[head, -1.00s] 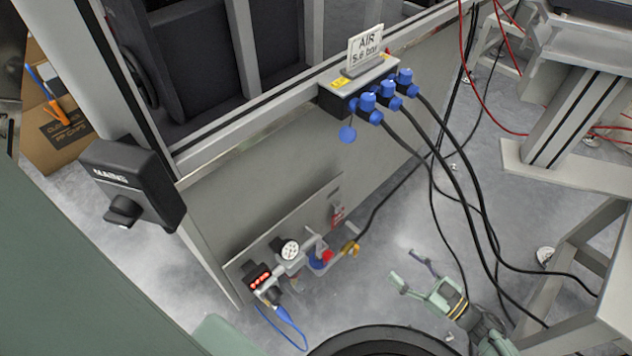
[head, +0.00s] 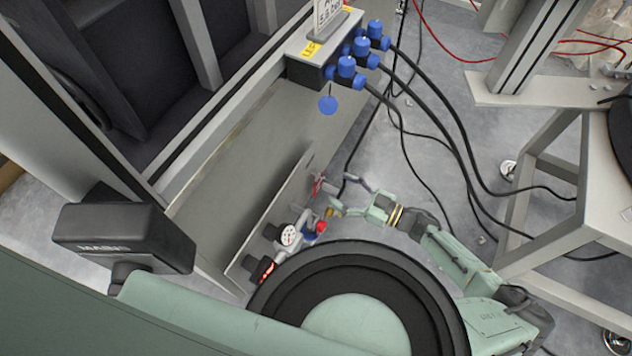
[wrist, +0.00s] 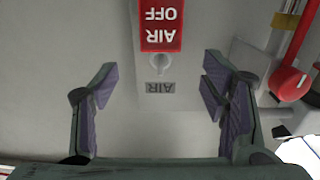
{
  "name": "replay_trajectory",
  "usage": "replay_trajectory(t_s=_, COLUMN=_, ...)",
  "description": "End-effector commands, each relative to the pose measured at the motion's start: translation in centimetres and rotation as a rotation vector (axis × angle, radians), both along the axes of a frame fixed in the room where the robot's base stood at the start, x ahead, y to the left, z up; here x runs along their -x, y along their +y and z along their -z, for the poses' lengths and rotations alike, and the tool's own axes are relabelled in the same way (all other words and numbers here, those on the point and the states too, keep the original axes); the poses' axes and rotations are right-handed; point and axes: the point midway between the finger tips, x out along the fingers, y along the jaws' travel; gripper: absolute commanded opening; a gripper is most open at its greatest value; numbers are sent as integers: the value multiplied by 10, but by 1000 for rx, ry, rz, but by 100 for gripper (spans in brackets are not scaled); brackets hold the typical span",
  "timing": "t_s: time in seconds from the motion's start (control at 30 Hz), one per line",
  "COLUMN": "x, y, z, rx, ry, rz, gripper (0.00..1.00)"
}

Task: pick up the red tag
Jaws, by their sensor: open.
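The red tag (wrist: 161,24) hangs against the grey panel, with white "AIR OFF" lettering upside down at the top centre of the wrist view. It hangs by a small metal peg (wrist: 160,62) above a grey "AIR" label. In the head view the tag (head: 318,185) is small, on the panel just left of my gripper (head: 348,193). In the wrist view my gripper (wrist: 158,88) is open and empty, with purple-lined fingers on either side of the tag's column. The tag lies beyond the fingertips, apart from them.
A red knob (wrist: 288,84) and pipework sit close to the right finger in the wrist view. In the head view a gauge (head: 288,235) and a red display (head: 262,270) are on the same panel. Black hoses (head: 440,120) run from the blue air connectors (head: 347,68) to the floor.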

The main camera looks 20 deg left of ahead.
Motion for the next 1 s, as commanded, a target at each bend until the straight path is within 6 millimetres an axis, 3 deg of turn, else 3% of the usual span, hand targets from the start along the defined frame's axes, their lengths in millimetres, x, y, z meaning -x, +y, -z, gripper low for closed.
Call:
replay_trajectory(t_s=0.27, x=-3, y=20, z=-1, rx=-1, ry=0, rz=0, gripper=67)
replay_trajectory(t_s=0.6, x=-11, y=64, z=-2, rx=0, ry=0, rz=-1, gripper=67)
replay_trajectory(t_s=0.83, x=-12, y=65, z=-1, rx=1, ry=0, rz=1, gripper=66)
replay_trajectory(t_s=1.0, x=-12, y=64, z=-1, rx=1, ry=0, rz=1, gripper=55)
